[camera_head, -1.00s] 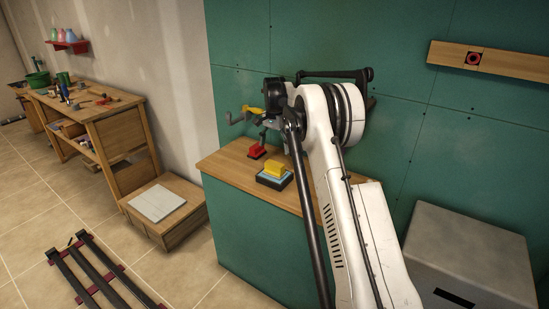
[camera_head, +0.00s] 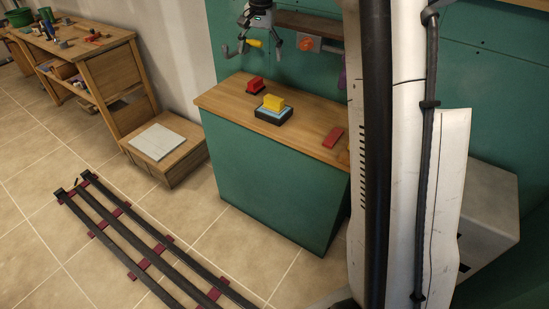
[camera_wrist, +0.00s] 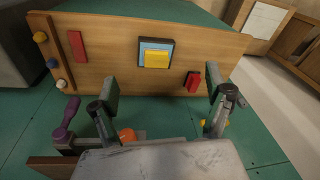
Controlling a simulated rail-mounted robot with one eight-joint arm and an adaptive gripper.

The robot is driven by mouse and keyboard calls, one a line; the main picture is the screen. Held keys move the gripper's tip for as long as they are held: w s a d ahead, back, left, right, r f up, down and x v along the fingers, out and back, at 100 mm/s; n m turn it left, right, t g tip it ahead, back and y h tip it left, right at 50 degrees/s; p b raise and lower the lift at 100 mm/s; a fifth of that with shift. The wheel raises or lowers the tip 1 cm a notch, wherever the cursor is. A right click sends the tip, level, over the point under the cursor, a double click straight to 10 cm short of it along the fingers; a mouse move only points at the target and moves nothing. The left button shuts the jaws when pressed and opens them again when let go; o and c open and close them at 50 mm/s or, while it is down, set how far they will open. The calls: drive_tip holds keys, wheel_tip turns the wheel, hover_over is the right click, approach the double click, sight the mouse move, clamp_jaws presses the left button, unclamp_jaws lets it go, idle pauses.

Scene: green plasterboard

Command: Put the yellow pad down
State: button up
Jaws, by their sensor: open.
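The yellow pad (camera_head: 273,102) rests on a light blue layer over a dark block (camera_head: 272,118), on the wooden counter top. In the wrist view the yellow pad (camera_wrist: 156,61) sits on the blue piece, off-centre on it. My gripper (camera_head: 262,42) is up near the wall behind the counter, apart from the pad. In the wrist view my gripper (camera_wrist: 162,100) has its two fingers wide apart with nothing between them. The pad is in plain sight in both views.
On the counter (camera_head: 225,93) lie a red block (camera_head: 255,85) and a flat red piece (camera_head: 332,137). A wall rack holds an orange-red item (camera_head: 309,44) and a yellow-handled tool (camera_head: 254,43). Black rails (camera_head: 135,245) lie on the floor. A grey box (camera_head: 490,215) stands at right.

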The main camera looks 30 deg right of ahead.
drive_tip(key=s+a+r+n+t, duration=0.1)
drive_tip(key=s+a+r, duration=0.15)
drive_tip(key=s, duration=0.35)
drive_tip(key=s+a+r+n+t, duration=0.1)
drive_tip(key=s+a+n, duration=0.1)
drive_tip(key=s+a, duration=0.35)
drive_tip(key=s+a+r+n, duration=0.1)
drive_tip(key=s+a+r, duration=0.1)
drive_tip(key=s, duration=0.6)
drive_tip(key=s+a+f+n+t, duration=0.1)
drive_tip(key=s+f, duration=0.2)
drive_tip(key=s, duration=0.3)
drive_tip(key=s+a+f+n+t, duration=0.1)
drive_tip(key=s+a+f+n, duration=0.1)
drive_tip(key=s, duration=0.5)
drive_tip(key=s+a+f+n+t, duration=0.1)
drive_tip(key=s+a+f, duration=0.1)
drive_tip(key=s+f, duration=0.3)
drive_tip(key=shift+s+a+n, duration=0.25)
drive_tip(key=shift+s+n, duration=0.05)
drive_tip(key=shift+s, duration=0.8)
